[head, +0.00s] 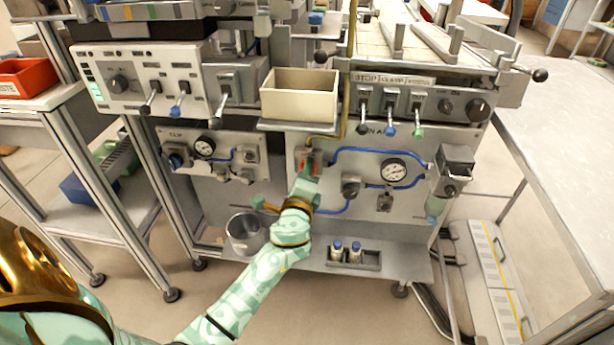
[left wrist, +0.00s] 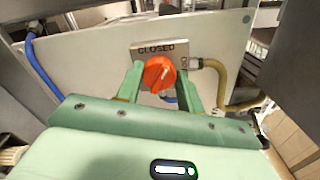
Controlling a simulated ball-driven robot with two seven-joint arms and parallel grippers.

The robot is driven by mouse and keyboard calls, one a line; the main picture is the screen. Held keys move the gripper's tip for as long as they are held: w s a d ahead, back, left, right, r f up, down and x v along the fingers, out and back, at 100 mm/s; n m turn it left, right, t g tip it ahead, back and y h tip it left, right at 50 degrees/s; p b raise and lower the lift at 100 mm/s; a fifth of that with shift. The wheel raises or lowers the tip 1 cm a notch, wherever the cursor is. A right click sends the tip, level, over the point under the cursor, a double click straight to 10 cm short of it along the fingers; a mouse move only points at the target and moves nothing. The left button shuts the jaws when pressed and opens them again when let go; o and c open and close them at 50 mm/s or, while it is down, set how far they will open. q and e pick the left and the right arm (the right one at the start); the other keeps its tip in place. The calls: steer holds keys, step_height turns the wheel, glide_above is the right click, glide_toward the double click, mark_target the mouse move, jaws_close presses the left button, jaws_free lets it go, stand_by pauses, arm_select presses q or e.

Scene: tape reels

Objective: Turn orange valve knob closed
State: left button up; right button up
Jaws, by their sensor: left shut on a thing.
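The orange valve knob (left wrist: 159,74) sits on a small metal plate (left wrist: 150,50) that reads "CLOSED" above the knob. In the left wrist view my left gripper (left wrist: 160,80) has one green finger on each side of the knob and is shut on it. In the head view the knob (head: 309,167) is mostly covered by my left gripper (head: 310,162), which reaches up to the panel from below. A pale mark shows on the knob's face; its exact pointing is hard to tell. My right gripper is not in view.
A yellow hose (left wrist: 222,75) and a blue hose (left wrist: 40,75) run near the valve. A beige bin (head: 300,95) stands on a shelf above it. A pressure gauge (head: 393,171) is to the right. A metal bucket (head: 243,235) and small bottles (head: 345,249) stand below.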

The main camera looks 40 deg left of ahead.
arm_select(q)
steer(key=shift+f+n+b, duration=0.15)
steer(key=shift+n+b, duration=0.35)
steer(key=shift+n, duration=1.05)
steer(key=shift+f+n+b, duration=0.1)
steer(key=shift+n+b, duration=0.35)
steer(key=shift+n, duration=1.1)
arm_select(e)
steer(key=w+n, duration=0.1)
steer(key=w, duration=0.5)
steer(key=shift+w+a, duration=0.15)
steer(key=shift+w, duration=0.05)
arm_select(q)
steer(key=shift+d, duration=0.1)
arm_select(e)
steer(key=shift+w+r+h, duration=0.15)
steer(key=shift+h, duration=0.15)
arm_select(q)
steer(key=o, duration=1)
steer(key=shift+r, duration=0.1)
steer(key=shift+s, duration=0.1)
